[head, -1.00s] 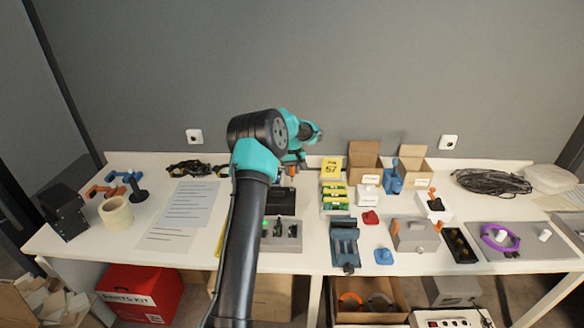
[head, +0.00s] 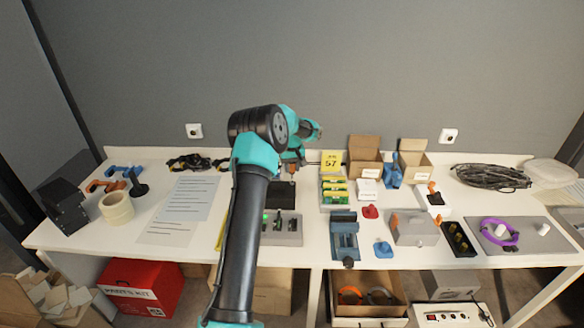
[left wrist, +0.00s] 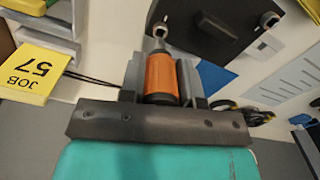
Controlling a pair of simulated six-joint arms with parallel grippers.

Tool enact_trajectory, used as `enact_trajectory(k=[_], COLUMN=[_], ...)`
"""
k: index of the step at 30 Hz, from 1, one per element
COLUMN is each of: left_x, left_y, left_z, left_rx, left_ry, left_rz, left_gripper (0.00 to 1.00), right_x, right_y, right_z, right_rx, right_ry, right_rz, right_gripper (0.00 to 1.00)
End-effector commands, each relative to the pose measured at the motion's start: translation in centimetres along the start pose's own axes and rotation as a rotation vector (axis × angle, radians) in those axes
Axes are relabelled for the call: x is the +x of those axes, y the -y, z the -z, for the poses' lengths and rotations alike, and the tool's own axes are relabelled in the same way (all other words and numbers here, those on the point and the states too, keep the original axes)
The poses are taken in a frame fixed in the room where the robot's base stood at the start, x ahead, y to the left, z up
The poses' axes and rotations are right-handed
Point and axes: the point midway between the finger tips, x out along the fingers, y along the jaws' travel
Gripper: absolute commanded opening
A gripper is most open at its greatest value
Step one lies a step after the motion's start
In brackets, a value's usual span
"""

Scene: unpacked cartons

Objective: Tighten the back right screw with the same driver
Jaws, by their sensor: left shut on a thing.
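My left gripper (head: 291,160) is over the back of the table, above the back right part of a dark plate (head: 279,196). In the left wrist view the gripper (left wrist: 161,85) is shut on the orange handle of the driver (left wrist: 161,75). The driver's shaft points away from the gripper toward a small metal fitting near the dark plate's (left wrist: 213,32) corner. I cannot tell whether the tip touches a screw. A second metal fitting (left wrist: 270,20) stands at another corner of the plate. My left arm hides part of the plate in the head view. My right gripper is out of view.
A yellow JOB 57 card (head: 331,162) stands just right of the gripper. A grey block with slots (head: 288,228) lies in front of the plate. A blue vise (head: 344,240) stands to the right, and printed sheets (head: 184,208) lie to the left.

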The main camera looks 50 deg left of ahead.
Motion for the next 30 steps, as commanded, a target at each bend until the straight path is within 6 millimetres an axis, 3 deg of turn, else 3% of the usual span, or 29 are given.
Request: enact_trajectory(k=[30], left_x=[1.6], left_y=[0.0], left_z=[0.0], left_rx=[0.0], left_ry=[0.001], left_rz=[0.001], left_gripper=[0.04], right_x=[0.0], right_y=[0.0], right_z=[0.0], right_rx=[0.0], right_ry=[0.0], right_rz=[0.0], right_gripper=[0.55])
